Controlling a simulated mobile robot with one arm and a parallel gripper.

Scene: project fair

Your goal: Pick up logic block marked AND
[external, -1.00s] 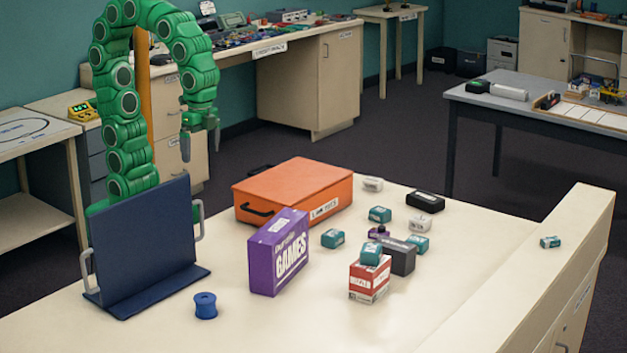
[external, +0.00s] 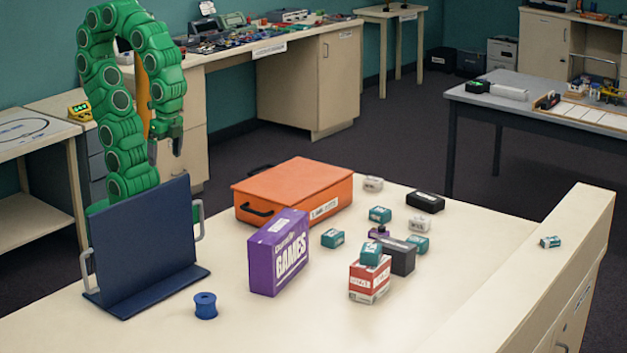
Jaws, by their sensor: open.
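Several small teal blocks with pale labels are on the table: one beside the purple box (external: 333,238), one further back (external: 380,215), one behind the dark box (external: 418,244), one on top of the red and white box (external: 371,254), and one on the raised right ledge (external: 550,242). Two whitish blocks (external: 373,184) (external: 420,224) are there too. The lettering is too small to read, so I cannot tell which is marked AND. My gripper (external: 165,158) is open and empty, pointing down behind the navy stand, well left of the blocks.
The orange case (external: 290,192), purple games box (external: 279,252) and navy stand (external: 150,245) stand between my arm and the blocks. A black block (external: 425,199), dark box (external: 398,258) and blue spool (external: 205,306) are also on the table. The front middle is clear.

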